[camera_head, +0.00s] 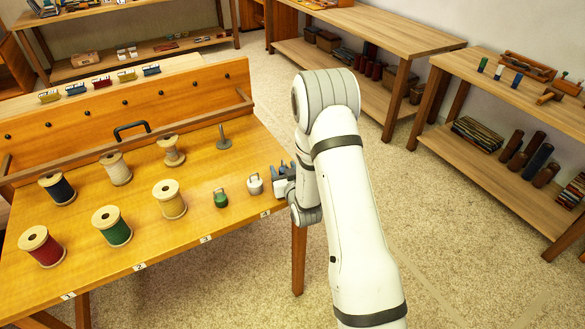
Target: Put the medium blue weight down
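I cannot make out a medium blue weight; if it is at my gripper, the gripper and arm hide it. My gripper (278,178) is dark grey and sits at the right end of the orange wooden table (190,240), low over or at its edge. Its fingertips are too small and dark to tell open from shut, or whether they hold anything. A whitish weight (254,184) with a loop handle stands just left of my gripper. A green weight (221,198) stands further left, apart from it.
Several thread spools, among them red (42,247), green (111,227) and dark blue (57,189), stand on the table's left and middle. A grey peg on a disc base (223,140) stands behind the weights. Numbered labels line the front edge. Wooden shelves (500,170) stand at right.

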